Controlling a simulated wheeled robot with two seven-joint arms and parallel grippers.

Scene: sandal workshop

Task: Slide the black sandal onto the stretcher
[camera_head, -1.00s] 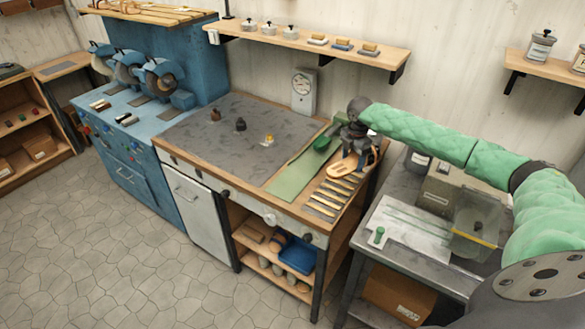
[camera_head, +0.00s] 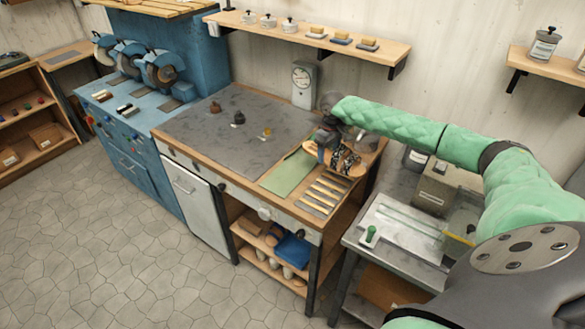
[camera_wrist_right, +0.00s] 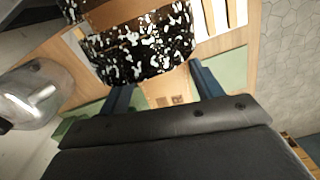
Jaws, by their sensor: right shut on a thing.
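The black sandal (camera_head: 347,160) is at the right back of the workbench, with a tan sole and a strap speckled black and white. In the right wrist view the sandal's strap (camera_wrist_right: 140,45) fills the upper middle, at the ends of the blue fingers. My right gripper (camera_head: 326,150) is shut on the sandal; its fingers (camera_wrist_right: 163,85) stand apart on either side. The arm hides part of the sandal, and I cannot tell whether it touches the bench. I cannot make out the stretcher for certain. My left gripper is out of view.
A green mat (camera_head: 287,176) and several flat strips (camera_head: 322,190) lie on the bench near the gripper. A dial gauge (camera_head: 304,82) stands behind. The grey bench top (camera_head: 215,150) holds several small knobbed items. A metal side table (camera_head: 395,250) stands at right.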

